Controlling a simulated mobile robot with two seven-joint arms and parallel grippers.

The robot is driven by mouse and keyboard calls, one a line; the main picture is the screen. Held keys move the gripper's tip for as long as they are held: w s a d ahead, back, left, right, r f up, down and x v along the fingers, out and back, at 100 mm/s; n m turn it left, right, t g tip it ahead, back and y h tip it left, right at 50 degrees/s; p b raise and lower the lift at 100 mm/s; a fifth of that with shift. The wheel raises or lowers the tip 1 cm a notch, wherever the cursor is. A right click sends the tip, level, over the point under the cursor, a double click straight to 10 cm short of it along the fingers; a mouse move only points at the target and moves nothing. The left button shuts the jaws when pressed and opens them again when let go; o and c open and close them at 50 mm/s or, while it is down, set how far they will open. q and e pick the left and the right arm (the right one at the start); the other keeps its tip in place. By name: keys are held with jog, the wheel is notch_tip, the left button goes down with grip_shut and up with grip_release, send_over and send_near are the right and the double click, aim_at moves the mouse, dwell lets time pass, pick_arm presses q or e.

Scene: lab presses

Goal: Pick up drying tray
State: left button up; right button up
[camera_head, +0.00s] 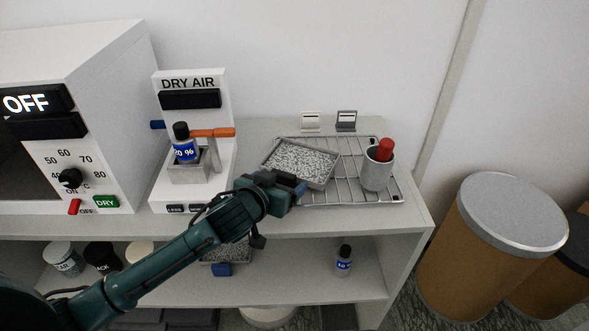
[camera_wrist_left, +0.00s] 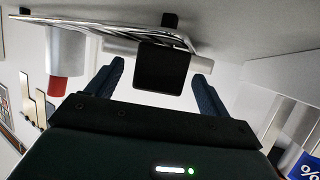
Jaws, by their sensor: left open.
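The drying tray (camera_head: 301,163), a shallow grey metal tray full of pale speckled granules, rests tilted across the wire rack (camera_head: 345,192) on the upper shelf. My left gripper (camera_head: 291,187) is at the tray's near edge, in front of the rack. In the left wrist view its two dark blue fingers stand open on either side of a black block (camera_wrist_left: 163,69), which looks like the tray's handle. I cannot tell whether either finger touches it. My right gripper is not in view.
A grey cup (camera_head: 376,173) with a red-topped item stands on the rack's right. The dry-air stand (camera_head: 222,163) with a bottle is left of the tray. The oven (camera_head: 105,130) is farther left. A second tray with a blue handle (camera_head: 222,269) sits on the shelf below.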

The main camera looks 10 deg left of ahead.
pick_arm(q)
jog(key=shift+x, duration=1.1)
jog(key=shift+r, duration=0.1)
jog(key=c, duration=1.2)
